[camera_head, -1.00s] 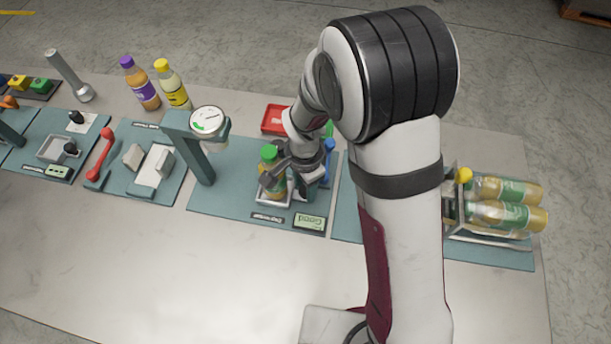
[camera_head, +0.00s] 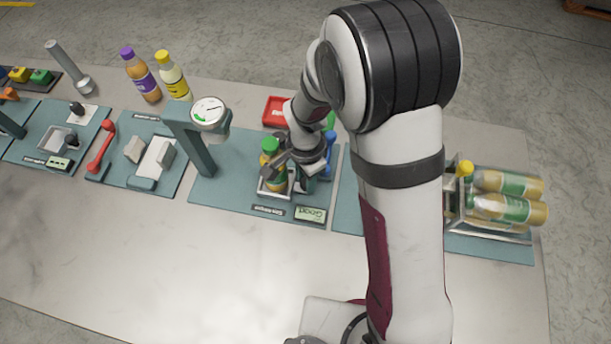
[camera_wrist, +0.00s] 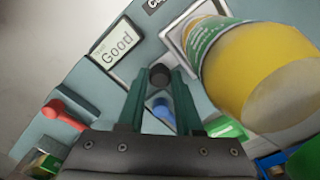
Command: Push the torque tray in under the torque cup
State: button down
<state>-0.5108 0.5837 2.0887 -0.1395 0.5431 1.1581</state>
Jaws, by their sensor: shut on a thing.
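The torque tray (camera_head: 264,193) is a small light metal tray on a teal station mat. A bottle (camera_head: 268,158) with a green cap stands upright in it. My gripper (camera_wrist: 159,80) is at the tray's right side, by the bottle. In the wrist view, its two green fingers are shut on a dark round knob (camera_wrist: 159,74), which looks like the tray's handle. The bottle (camera_wrist: 262,75) fills the right of that view. The torque cup (camera_head: 210,117) hangs under a round dial on a teal post, left of the tray and apart from the bottle. My arm partly hides the tray.
A "Good" display (camera_head: 311,215) lies in front of the tray. A red bin (camera_head: 276,110) and a blue lever (camera_head: 330,150) are behind and to the right. A crate (camera_head: 467,215) with bottles stands far right. Mat between tray and post looks clear.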

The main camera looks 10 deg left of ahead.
jog(key=shift+a, duration=0.1)
dwell(0.8)
jog(key=a, duration=0.6)
jog(key=shift+a, duration=0.4)
jog(key=c, duration=0.8)
grip_release()
jog(key=shift+c, duration=0.2)
